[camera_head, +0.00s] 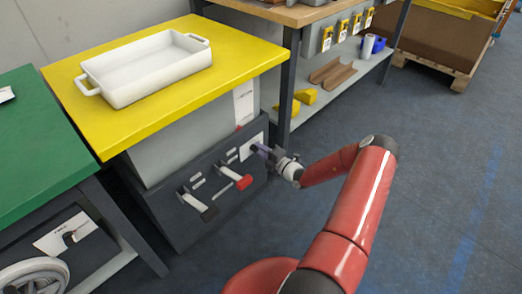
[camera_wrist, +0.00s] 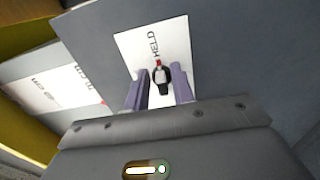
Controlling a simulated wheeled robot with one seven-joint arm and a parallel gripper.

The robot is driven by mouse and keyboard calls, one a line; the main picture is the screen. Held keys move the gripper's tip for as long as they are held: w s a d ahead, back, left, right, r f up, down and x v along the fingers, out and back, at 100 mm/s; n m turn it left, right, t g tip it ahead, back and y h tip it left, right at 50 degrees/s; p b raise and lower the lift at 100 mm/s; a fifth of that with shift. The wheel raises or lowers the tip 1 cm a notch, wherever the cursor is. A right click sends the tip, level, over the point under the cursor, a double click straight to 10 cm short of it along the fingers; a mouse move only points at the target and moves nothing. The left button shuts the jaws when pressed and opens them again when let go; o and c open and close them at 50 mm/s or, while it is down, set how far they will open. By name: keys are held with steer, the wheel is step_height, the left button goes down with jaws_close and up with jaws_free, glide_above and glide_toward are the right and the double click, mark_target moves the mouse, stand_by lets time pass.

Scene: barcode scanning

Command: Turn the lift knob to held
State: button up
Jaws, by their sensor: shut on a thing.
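The lift knob (camera_wrist: 162,80) is a small black knob on a white plate (camera_wrist: 134,52) marked HELD. A red mark at the knob's upper end lies close to the word HELD. My gripper (camera_wrist: 161,92) has purple fingers on either side of the knob and is shut on it. In the head view my gripper (camera_head: 263,151) reaches the white plate (camera_head: 251,144) on the dark base of the yellow-topped lift table (camera_head: 120,122). The knob itself is hidden there behind the fingers.
A white tray (camera_head: 120,92) stands on the yellow top. A green table (camera_head: 40,150) is at left. The floor at right is clear.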

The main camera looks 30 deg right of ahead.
stand_by(0.3)
steer(key=o, duration=0.7)
steer(key=shift+s+d, duration=0.1)
steer(key=v, duration=0.7)
steer(key=shift+s+d, duration=0.1)
steer(key=shift+s, duration=0.25)
